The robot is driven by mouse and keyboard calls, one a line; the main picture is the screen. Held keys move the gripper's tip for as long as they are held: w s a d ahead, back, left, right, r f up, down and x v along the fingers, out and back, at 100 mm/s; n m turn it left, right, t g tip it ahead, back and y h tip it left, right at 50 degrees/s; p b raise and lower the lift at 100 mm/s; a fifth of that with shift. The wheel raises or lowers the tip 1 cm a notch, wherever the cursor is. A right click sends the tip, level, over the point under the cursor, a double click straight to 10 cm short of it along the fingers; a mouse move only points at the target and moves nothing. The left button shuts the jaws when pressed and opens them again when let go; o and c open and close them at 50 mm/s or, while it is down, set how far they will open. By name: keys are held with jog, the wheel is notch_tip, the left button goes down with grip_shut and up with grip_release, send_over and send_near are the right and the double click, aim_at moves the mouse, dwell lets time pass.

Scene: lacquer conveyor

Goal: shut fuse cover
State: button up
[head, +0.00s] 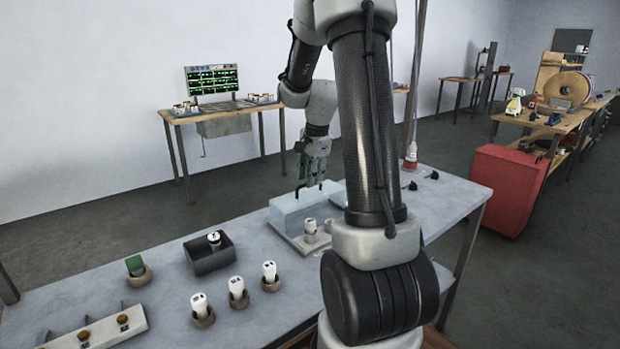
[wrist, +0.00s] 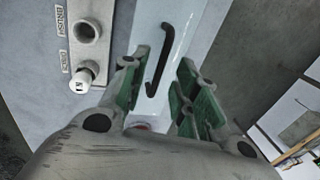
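The fuse cover (head: 290,208) is a pale blue, translucent panel or box at the back of a grey fuse base on the bench. It stands up behind the sockets. A black bar handle (head: 311,187) is on its upper edge; the handle also shows in the wrist view (wrist: 162,55). My gripper (head: 312,175) is above the cover, pointing down. In the wrist view my gripper (wrist: 160,65) has its green-padded fingers apart, with the handle appearing between them. Contact cannot be told. A white fuse (wrist: 86,77) sits in one socket; the socket beside it (wrist: 88,31) looks empty.
Several white fuses in round holders (head: 237,292) stand in front on the bench. A red cabinet (head: 507,190) stands beyond the bench at right.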

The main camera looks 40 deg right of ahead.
jog(key=shift+w+f, duration=0.1)
jog(key=shift+f, duration=0.4)
grip_shut()
jog(key=s, duration=1)
jog(key=shift+s, duration=0.35)
grip_release()
jog(key=shift+s, duration=0.1)
jog(key=shift+r, duration=0.15)
